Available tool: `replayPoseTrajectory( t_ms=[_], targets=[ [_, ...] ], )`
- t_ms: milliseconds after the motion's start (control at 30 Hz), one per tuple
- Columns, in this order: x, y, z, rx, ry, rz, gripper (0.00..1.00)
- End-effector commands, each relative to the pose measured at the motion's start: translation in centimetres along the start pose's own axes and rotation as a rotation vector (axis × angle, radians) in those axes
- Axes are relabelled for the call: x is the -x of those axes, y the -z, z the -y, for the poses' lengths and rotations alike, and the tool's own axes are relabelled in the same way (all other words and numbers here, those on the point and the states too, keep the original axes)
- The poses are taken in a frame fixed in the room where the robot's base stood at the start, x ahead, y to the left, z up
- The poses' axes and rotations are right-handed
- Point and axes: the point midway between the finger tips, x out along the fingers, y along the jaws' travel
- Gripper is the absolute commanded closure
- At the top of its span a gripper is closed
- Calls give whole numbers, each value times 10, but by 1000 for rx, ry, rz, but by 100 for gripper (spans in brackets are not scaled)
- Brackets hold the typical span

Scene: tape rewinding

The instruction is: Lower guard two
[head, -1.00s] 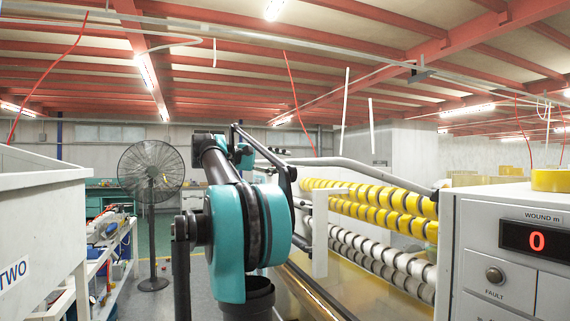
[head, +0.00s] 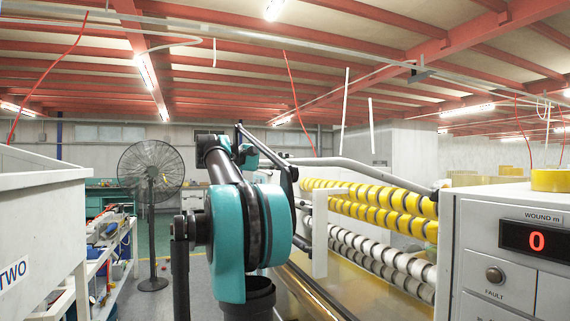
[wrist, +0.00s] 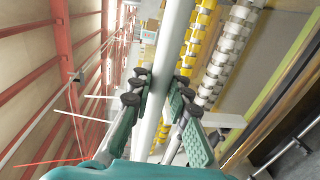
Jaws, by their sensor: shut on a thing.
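The guard is a pale grey tubular bar (head: 370,170) in front of the rolls of the winding machine, at the right of the head view. It is raised, running above the upper yellow row and bending down toward the grey cabinet. In the wrist view the bar (wrist: 172,45) runs from the top down between the fingers of my gripper (wrist: 158,88). The fingers, with dark tips and teal pads, are shut on it from both sides. In the head view my arm hides most of the gripper.
Yellow tape rolls (head: 370,198) and white rolls (head: 370,250) line the machine. A grey cabinet (head: 490,270) with a display reading 0 stands at the right. A fan (head: 150,175), a shelf trolley (head: 108,262) and a bin marked TWO (head: 35,225) are at the left.

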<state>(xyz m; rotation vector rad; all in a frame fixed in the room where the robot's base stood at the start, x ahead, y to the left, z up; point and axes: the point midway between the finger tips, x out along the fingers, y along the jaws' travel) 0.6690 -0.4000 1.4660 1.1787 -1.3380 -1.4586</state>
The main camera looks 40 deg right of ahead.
Motion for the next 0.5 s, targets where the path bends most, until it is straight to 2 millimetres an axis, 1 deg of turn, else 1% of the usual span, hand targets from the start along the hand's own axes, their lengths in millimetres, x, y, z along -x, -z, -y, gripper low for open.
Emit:
replayPoseTrajectory(
  t_ms=[267,367,500],
  targets=[
    [1,0,3,0,-11,0,100],
    [2,0,9,0,-29,0,100],
    [4,0,24,0,-77,0,100]
  ],
)
